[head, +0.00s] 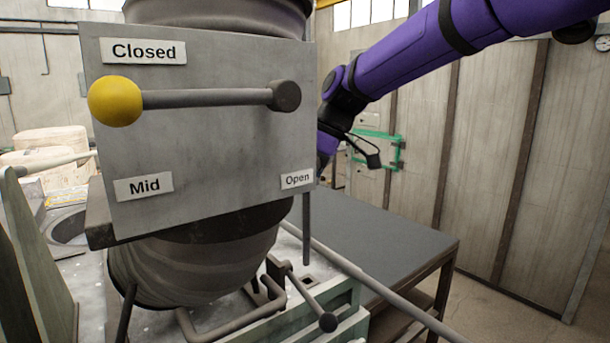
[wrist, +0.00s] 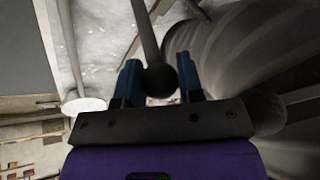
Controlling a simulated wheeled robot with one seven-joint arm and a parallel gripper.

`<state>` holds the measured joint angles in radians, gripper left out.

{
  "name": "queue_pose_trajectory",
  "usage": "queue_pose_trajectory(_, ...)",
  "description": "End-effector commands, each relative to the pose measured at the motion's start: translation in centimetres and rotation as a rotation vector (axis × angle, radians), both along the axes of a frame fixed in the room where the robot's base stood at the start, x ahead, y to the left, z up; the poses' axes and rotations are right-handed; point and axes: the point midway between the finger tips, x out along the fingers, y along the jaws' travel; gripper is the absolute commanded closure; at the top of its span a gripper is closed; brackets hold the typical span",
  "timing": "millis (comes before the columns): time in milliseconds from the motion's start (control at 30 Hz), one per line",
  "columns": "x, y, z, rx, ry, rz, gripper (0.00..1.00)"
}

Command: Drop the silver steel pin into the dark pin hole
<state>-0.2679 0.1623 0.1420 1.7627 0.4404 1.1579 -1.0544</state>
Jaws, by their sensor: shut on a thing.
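My gripper (wrist: 160,84) shows in the wrist view, its two blue fingers shut on the ball-shaped end of a grey rod, which appears to be the steel pin (wrist: 145,30). The pin runs away from the fingers. In the head view, a thin upright rod (head: 306,228), apparently the same pin, hangs below the right corner of the label plate. Its top and my gripper are hidden behind the plate. A small dark opening (head: 308,282) in the bench top lies near the rod's lower end; I cannot tell if it is the pin hole, or if they touch.
The plate (head: 215,160), marked Closed, Mid and Open, carries a lever with a yellow ball (head: 115,101). The round ladle (head: 195,268) stands behind it. A lever with a dark ball (head: 328,322) and a long diagonal bar are close by. A dark table (head: 380,235) is clear.

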Motion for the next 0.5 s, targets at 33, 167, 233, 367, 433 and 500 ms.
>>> queue_pose_trajectory(33,0.0,0.0,-0.3,0.0,0.001,-0.001,1.0)
queue_pose_trajectory(167,0.0,0.0,-1.0,0.0,0.002,0.0,1.0)
queue_pose_trajectory(233,0.0,0.0,-1.3,0.0,0.001,-0.001,1.0)
queue_pose_trajectory(367,0.0,0.0,-2.0,0.0,0.001,0.0,1.0)
queue_pose_trajectory(433,0.0,0.0,-2.3,0.0,0.002,0.001,1.0)
queue_pose_trajectory(500,0.0,0.0,-2.7,0.0,0.002,0.0,1.0)
